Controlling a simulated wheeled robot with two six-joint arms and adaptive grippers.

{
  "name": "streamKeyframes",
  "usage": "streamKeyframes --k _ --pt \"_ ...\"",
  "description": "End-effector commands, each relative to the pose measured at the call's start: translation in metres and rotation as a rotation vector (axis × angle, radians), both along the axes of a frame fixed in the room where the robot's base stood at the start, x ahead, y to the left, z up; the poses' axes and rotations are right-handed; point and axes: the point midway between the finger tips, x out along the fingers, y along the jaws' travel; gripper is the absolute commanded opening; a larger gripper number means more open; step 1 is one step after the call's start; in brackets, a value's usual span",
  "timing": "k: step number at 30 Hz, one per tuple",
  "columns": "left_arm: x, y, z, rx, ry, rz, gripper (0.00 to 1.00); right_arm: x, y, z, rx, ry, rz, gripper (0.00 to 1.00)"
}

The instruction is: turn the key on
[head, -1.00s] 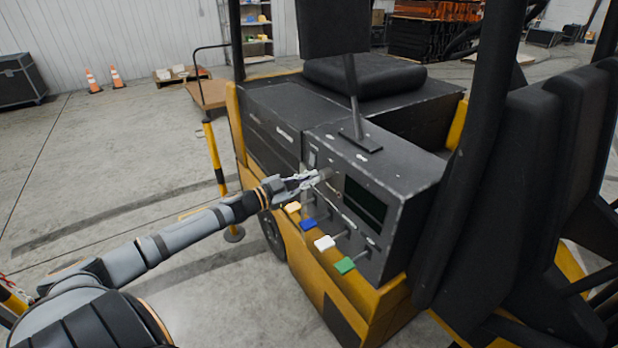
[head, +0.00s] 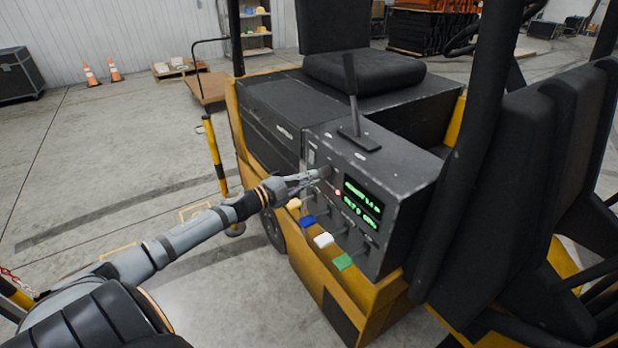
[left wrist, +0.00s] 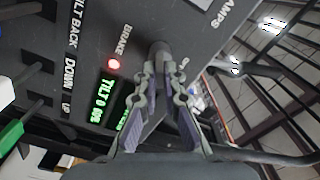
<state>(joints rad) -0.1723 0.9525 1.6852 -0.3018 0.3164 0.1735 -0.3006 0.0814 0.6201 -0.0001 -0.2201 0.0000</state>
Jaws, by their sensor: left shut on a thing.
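The dark control panel (head: 375,232) of the yellow-and-black forklift faces me at the centre of the head view. The key (head: 325,172) sits at its upper left, and my left gripper (head: 316,177) is shut on it. In the left wrist view the dark round key (left wrist: 160,50) lies between the tips of my left gripper (left wrist: 163,72), and part of it is hidden by the fingers. The panel display (head: 362,205) is lit with green text. The red lamp (left wrist: 113,64) beside the word BRAKE glows. My right gripper is out of view.
A black lever (head: 352,95) stands on top of the console. A yellow-black post (head: 216,158) stands left of the truck. The floor at left is mostly clear.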

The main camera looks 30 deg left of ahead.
Motion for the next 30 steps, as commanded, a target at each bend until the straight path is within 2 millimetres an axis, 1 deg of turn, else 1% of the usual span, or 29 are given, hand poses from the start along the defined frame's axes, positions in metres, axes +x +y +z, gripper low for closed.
streamKeyframes --k 13,14,15,18,19,30 --pt "-0.0002 0.0003 -0.0011 0.012 -0.003 0.000 0.00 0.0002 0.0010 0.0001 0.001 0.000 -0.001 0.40" --pt "-0.0002 0.0003 -0.0011 0.012 -0.003 0.000 0.09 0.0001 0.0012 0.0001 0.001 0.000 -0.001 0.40" --pt "-0.0002 0.0003 -0.0011 0.012 -0.003 0.000 0.14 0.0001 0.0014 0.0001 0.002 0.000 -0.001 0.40" --pt "-0.0001 0.0002 -0.0009 0.012 -0.003 0.000 0.28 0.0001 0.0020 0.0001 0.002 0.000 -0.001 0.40" --pt "-0.0002 0.0002 -0.0009 0.012 -0.003 0.000 0.30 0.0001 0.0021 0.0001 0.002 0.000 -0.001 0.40" --pt "0.0000 0.0000 -0.0002 0.010 -0.004 0.000 0.30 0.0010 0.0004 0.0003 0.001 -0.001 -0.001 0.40"
